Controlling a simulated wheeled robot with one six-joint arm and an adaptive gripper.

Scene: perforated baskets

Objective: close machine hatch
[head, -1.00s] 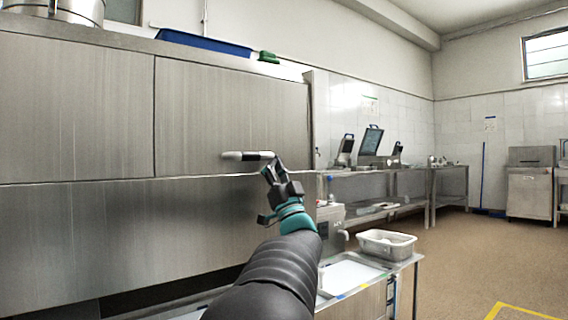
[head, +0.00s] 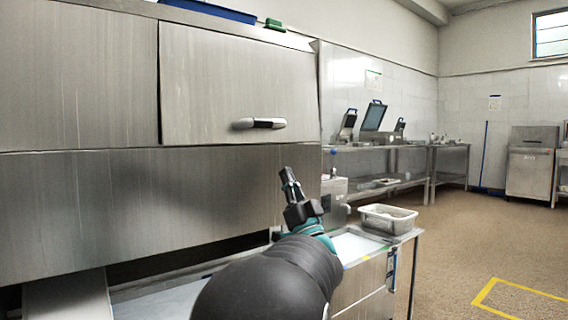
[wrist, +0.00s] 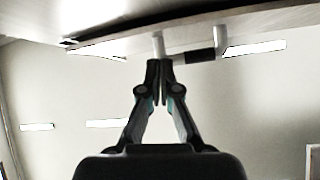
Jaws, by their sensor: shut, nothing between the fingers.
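The machine hatch (head: 235,80) is a steel panel at the front of the large steel machine, in the head view. Its bar handle (head: 260,123), dark with a pale end, sits near the panel's lower edge. My gripper (head: 288,175) is shut and empty, below and slightly right of the handle, apart from it in the head view. In the wrist view, my gripper's fingertips (wrist: 159,66) point up toward the handle (wrist: 200,55), close to one of its posts. Whether they touch there is unclear. The hatch underside or face (wrist: 200,22) spans the top of that view.
A steel counter (head: 350,247) below right holds a grey perforated basket (head: 388,218). A blue tray (head: 210,10) and a green item (head: 275,25) lie on top of the machine. Shelving (head: 400,165) stands behind; open floor lies to the right.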

